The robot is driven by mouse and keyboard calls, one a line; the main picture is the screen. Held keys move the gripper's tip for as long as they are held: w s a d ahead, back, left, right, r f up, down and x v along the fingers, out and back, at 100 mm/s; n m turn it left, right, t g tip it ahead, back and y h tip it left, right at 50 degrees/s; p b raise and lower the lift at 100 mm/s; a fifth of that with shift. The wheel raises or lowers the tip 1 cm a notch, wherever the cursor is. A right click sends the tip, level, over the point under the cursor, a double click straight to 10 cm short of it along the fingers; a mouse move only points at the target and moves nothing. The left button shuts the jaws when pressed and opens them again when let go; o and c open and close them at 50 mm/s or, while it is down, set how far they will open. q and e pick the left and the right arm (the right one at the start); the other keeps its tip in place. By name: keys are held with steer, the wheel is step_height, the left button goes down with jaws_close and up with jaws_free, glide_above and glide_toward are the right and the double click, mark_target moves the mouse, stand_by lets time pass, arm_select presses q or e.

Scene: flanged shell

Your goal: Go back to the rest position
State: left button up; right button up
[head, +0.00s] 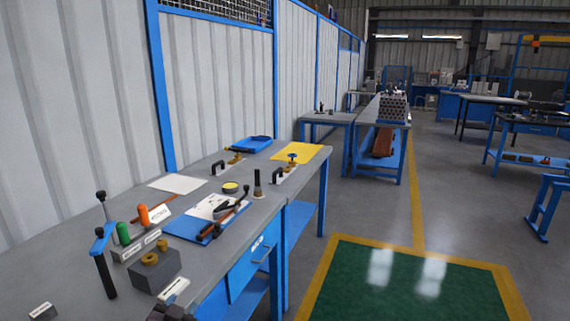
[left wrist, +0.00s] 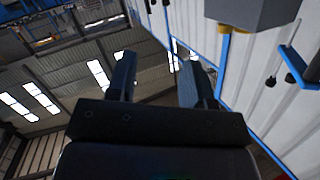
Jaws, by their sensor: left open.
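My left gripper (left wrist: 156,75) shows in the left wrist view. Its two dark fingers stand apart with an empty gap between them. Behind the fingers are the roof and its bright panels, so the view is strongly tilted. A grey block (left wrist: 250,12) shows near the top edge, apart from the fingers; I cannot tell what it is. In the head view I cannot make out either gripper clearly. My right gripper does not show. The workbench (head: 75,235) runs along the wall at the left.
On the bench are a grey block with brass-coloured parts (head: 155,272), screwdrivers (head: 123,234), a blue clipboard (head: 187,228), toggle clamps (head: 220,167) and a yellow sheet (head: 300,154). A green floor mat (head: 400,290) lies clear at the right. Further benches (head: 381,110) stand behind.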

arm_select(q)
steer(key=s+a+f+n+g, duration=0.1)
steer(key=s+f, duration=0.4)
steer(key=s, duration=0.4)
steer(key=s+a+f+n+g, duration=0.1)
steer(key=s+f, duration=0.4)
steer(key=s, duration=0.5)
steer(key=s+a+f+n+g, duration=0.1)
steer(key=s+f, duration=0.4)
steer(key=s, duration=0.5)
steer(key=shift+s+a+f+g+y, duration=0.2)
steer(key=shift+a+f+g+y, duration=0.2)
steer(key=shift+g, duration=0.4)
steer(key=shift+d, duration=0.1)
